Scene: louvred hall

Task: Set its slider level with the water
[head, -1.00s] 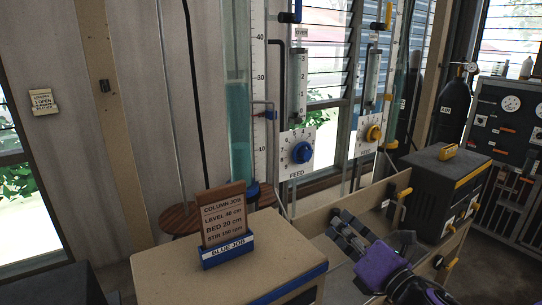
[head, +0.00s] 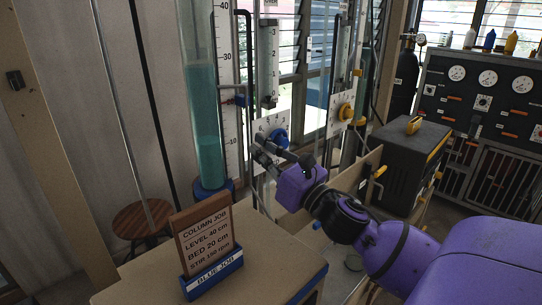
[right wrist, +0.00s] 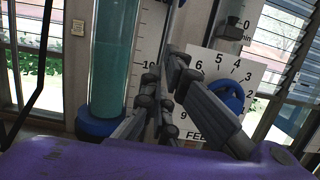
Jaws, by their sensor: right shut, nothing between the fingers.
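The clear column (head: 204,110) with teal water (head: 208,140) stands left of a white numbered scale (head: 229,120). The water surface shows near the top of the teal part, a little below the 30 mark as seen from here. A small blue piece (head: 240,99), perhaps the slider, sits beside the scale below the water surface. My right gripper (head: 262,151) is shut and empty, in front of the feed dial plate and right of the column base. In the right wrist view its fingers (right wrist: 165,88) cover part of the scale and dial plate. My left gripper is out of view.
A blue feed knob (head: 279,136) is close behind my right gripper. A wooden job card (head: 205,236) in a blue holder stands on the front bench. A yellow knob (head: 346,111), a dark box (head: 408,160) and a gauge panel (head: 487,95) are further right.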

